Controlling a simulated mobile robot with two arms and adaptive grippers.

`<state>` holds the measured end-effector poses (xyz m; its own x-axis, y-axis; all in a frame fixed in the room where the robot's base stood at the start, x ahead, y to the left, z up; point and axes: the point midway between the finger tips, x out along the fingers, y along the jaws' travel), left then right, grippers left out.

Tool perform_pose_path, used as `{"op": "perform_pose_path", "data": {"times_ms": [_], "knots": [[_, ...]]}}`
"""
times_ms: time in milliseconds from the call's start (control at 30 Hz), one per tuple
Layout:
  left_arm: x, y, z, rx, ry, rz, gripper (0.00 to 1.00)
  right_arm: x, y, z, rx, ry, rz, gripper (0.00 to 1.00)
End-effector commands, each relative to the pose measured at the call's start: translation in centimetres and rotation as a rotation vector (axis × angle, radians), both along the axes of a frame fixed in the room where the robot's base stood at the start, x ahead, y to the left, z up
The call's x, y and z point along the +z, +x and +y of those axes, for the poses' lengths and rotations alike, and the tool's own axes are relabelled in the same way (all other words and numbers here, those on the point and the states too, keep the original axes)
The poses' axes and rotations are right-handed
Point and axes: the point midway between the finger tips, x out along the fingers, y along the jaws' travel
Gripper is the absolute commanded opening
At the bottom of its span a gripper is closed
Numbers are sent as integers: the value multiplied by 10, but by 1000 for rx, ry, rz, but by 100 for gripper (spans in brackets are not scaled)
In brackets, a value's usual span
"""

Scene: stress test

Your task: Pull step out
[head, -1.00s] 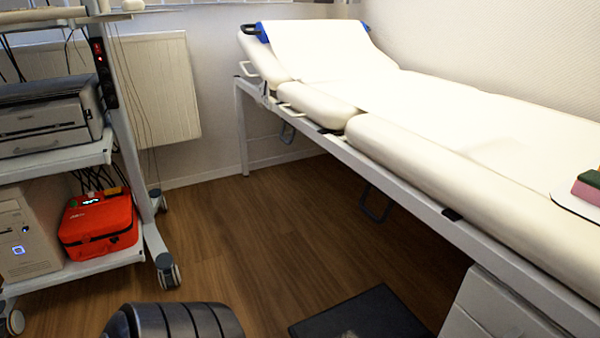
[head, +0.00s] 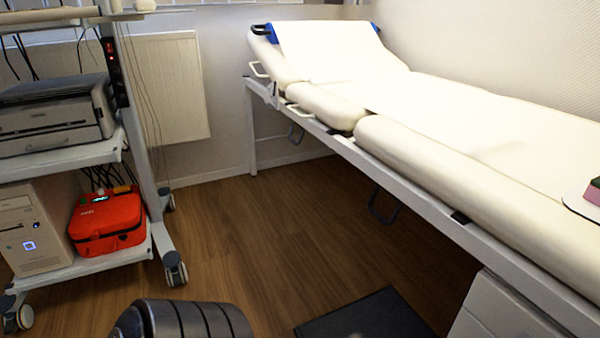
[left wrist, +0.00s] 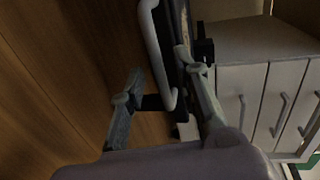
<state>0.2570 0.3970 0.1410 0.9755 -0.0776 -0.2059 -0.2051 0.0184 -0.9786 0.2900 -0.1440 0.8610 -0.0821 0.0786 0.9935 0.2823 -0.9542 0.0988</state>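The step (head: 365,318) shows in the head view as a dark flat top low on the floor beside the bed, cut off by the bottom edge. In the left wrist view, a pale bent tube (left wrist: 153,45) runs beside a dark panel, apparently the step's frame. My left gripper (left wrist: 160,62) is open, with its fingers on either side of the tube's lower bend. I cannot tell whether either finger touches it. The left gripper is outside the head view. My right gripper is in neither view.
A padded bed (head: 430,165) on a white frame runs along the right wall. White drawers (head: 500,310) stand under it, also in the left wrist view (left wrist: 240,95). A wheeled cart (head: 160,215) with a red case (head: 107,220) stands left. Wooden floor between is clear.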

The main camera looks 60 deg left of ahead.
Motion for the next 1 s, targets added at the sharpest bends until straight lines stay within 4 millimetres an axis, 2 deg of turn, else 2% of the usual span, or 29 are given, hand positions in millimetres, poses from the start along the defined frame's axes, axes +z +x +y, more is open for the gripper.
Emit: {"op": "perform_pose_path", "data": {"times_ms": [33, 200, 400, 600, 1000], "knots": [[1, -13, 1, 2, 0, 5, 29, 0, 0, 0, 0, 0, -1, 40], [9, -50, 4, 2, -1, 5, 29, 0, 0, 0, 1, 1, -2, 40], [16, -82, 7, 2, 1, 3, 29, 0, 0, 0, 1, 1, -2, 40], [20, -96, 8, 2, 0, 1, 29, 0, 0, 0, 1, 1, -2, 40], [20, -96, 8, 2, 0, 1, 29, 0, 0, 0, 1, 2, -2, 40]]}}
